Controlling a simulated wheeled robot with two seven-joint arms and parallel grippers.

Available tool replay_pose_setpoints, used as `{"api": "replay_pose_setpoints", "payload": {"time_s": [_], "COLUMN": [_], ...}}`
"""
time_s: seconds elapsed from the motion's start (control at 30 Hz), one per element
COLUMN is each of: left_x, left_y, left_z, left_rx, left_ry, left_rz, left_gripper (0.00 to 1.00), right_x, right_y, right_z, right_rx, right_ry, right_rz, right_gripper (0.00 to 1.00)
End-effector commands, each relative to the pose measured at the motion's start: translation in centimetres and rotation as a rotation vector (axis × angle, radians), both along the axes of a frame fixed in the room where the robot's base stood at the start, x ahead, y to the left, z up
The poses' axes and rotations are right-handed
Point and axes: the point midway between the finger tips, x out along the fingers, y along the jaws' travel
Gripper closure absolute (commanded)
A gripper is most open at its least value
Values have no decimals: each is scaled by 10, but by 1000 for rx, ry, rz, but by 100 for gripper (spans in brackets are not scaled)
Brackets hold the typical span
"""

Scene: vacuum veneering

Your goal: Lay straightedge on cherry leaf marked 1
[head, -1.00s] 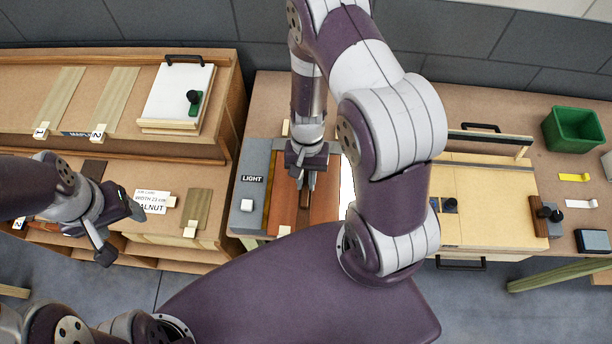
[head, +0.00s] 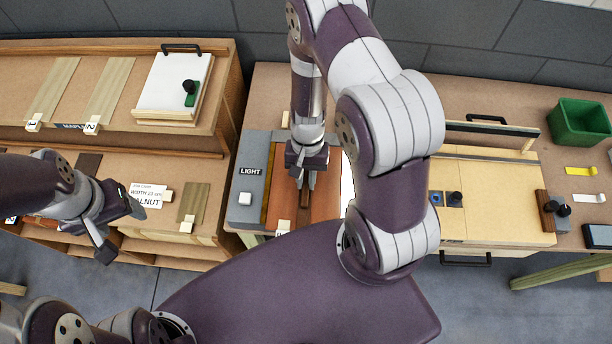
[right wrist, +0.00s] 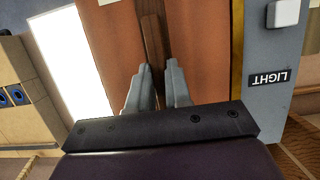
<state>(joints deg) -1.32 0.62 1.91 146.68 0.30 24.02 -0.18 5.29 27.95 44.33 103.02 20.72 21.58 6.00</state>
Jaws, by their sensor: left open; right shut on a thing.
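My right gripper (head: 306,183) is shut on the straightedge, a narrow dark brown bar (right wrist: 153,45), seen between its fingers in the right wrist view. The bar is over the reddish cherry leaves, near the line between a left leaf (right wrist: 110,45) and a right leaf (right wrist: 205,60) in that view. I cannot tell whether it touches them. In the head view cherry veneer (head: 284,200) shows beside the gripper; its small white tag (head: 283,226) is not legible, and my right arm hides part of the veneer. My left gripper (head: 122,232) is open and empty at the left.
The grey panel marked LIGHT (head: 249,184) borders the leaves; a lit white strip (right wrist: 70,60) lies on their other side. Left is a shelf unit with veneer strips and a white clipboard (head: 172,88). A green bin (head: 580,122) stands far right.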

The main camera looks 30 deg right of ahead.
Motion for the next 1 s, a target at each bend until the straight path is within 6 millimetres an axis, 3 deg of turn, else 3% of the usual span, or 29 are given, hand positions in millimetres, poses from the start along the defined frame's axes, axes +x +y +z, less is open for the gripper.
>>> {"api": "replay_pose_setpoints", "payload": {"time_s": [0.47,0.5,0.6,0.87,1.0], "left_x": [0,0,0,0,0], "left_y": [0,0,0,0,0], "left_z": [-1,-1,-1,-1,-5], "left_rx": [0,0,0,0,0], "left_ry": [0,0,0,0,0], "left_rz": [0,0,0,0,0], "left_gripper": [35,35,35,35,35], "right_x": [0,0,0,0,6], "right_y": [0,0,0,0,-2], "right_z": [-2,-2,-2,-1,13], "right_rx": [0,0,0,0,1], "right_ry": [0,0,0,0,-5], "right_rz": [0,0,0,0,0], "right_gripper": [100,78,52,52,52]}}
